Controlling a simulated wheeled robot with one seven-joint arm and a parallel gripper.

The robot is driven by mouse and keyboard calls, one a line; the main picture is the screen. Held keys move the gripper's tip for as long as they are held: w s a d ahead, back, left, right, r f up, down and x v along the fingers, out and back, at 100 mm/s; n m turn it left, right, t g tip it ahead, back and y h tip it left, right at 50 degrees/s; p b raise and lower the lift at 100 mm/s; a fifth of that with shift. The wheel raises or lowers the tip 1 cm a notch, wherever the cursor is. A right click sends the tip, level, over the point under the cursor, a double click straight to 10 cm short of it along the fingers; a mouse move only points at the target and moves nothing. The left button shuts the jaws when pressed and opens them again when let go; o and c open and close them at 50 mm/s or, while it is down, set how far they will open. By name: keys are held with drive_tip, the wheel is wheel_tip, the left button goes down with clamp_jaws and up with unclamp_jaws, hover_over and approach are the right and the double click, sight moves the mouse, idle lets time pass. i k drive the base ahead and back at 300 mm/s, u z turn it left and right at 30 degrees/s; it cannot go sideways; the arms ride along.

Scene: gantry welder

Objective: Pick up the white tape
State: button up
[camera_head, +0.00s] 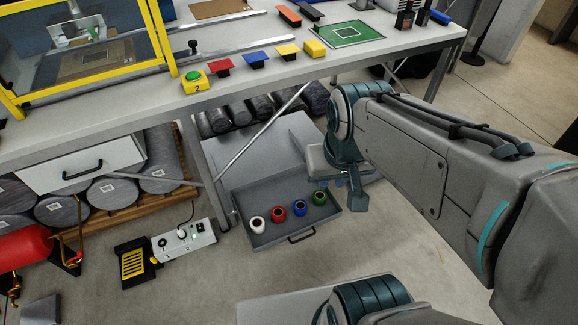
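The white tape (257,224) is a small roll standing upright at the left end of a row in an open grey drawer (270,238) low under the workbench. Red (278,214), blue (300,208) and green (320,198) rolls stand to its right in the same drawer. My gripper (349,191) hangs at the drawer's right side in the picture, apart from the white tape and closer to the green roll. I see no object in it. Its fingers are seen from an angle that hides the gap between them.
The workbench (130,118) overhangs the drawer, with a metal leg (206,180) just left of it. A grey power box (184,240) and a yellow-black holder (134,264) stand on the floor at left. The floor in front of the drawer is partly clear.

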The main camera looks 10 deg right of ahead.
sight(258, 224)
drive_tip(key=u, duration=2)
drive_tip(key=i, duration=1.35)
drive_tip(key=z, duration=3.25)
